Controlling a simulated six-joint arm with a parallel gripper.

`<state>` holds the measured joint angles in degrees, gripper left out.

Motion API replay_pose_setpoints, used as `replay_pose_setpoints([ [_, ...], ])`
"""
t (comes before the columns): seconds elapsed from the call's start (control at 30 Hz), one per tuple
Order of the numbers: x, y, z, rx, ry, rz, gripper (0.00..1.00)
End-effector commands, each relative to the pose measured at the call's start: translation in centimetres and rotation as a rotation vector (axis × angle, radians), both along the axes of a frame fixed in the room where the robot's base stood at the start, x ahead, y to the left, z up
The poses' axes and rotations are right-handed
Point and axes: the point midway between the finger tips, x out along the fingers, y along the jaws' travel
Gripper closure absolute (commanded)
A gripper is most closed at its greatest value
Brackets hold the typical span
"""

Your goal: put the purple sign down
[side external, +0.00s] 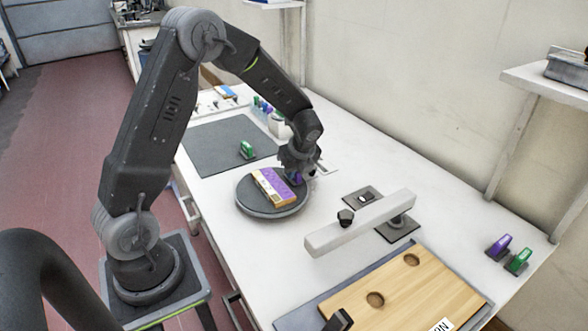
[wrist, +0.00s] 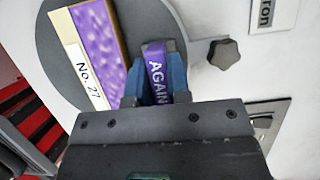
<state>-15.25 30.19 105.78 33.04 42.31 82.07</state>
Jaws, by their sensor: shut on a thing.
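A purple sign lettered "AGAIN" (wrist: 157,70) is between the blue fingers of my gripper (wrist: 158,48) in the wrist view. My gripper is shut on it. In the side external view, my gripper (side external: 296,171) is low over the right edge of the round grey turntable (side external: 245,205), and the held purple sign (side external: 296,178) shows only in part. I cannot tell whether its foot touches the turntable. A purple-topped wooden piece (side external: 272,187) lies on the turntable, left of the sign; its label reads "No. 27" (wrist: 85,75) in the wrist view.
A green sign (side external: 247,150) stands on a dark mat (side external: 205,140). A white bar fixture (side external: 350,226) and a wooden board with holes (side external: 400,290) occupy the front.

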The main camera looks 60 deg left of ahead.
Motion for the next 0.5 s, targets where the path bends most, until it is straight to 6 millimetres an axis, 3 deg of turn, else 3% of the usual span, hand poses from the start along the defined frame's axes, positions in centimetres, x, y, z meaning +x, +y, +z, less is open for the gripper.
replay_pose_setpoints([
  [0.27, 0.00, 0.01, -0.30, 0.000, 0.000, -0.001, 1.00],
  [0.3, 0.00, 0.01, -0.23, 0.000, 0.000, -0.001, 0.79],
  [0.5, 0.01, 0.01, -0.21, 0.000, 0.000, 0.000, 0.59],
])
